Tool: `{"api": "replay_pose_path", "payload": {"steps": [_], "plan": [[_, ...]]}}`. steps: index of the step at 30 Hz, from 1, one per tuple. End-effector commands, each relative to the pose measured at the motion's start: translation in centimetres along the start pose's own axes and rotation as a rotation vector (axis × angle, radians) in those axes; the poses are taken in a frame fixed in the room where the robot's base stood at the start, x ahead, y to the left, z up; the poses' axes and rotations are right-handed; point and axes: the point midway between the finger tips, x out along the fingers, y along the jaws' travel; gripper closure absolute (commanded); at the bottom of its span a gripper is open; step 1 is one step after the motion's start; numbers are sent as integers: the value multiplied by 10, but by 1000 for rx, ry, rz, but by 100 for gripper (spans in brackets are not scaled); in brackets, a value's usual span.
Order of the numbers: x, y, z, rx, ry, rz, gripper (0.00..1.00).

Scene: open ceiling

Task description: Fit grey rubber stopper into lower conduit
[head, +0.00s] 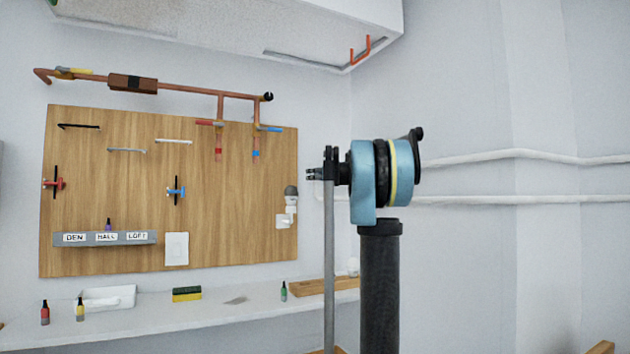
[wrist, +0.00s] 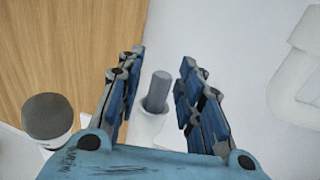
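In the wrist view my gripper (wrist: 163,72) has its two blue fingers spread wide. A grey cylinder (wrist: 157,92), which looks like the rubber stopper, stands between them with its lower end at a small white base. Gaps show on both sides of it, so I see no finger touching it. In the head view I cannot make out the stopper or my gripper's fingers; my arm covers that area. Two white conduits run along the right wall, an upper one (head: 500,156) and a lower one (head: 500,199).
A wooden board (head: 110,200) on the wall carries valves and a labelled grey strip (head: 105,238). A dark-capped white fitting (head: 290,205) sits at its right edge. Below, a white shelf (head: 210,315) holds small bottles, a sponge (head: 186,294) and a wooden tray (head: 312,289).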

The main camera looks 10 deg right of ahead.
Motion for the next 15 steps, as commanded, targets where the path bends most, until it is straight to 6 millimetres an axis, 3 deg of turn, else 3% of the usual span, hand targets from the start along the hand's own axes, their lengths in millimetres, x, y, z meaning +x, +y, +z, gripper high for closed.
{"api": "replay_pose_path", "payload": {"steps": [8, 15], "plan": [[-11, 0, 2, 0, 0, 0, 66], [-54, 0, 2, 0, 0, -3, 66]]}}
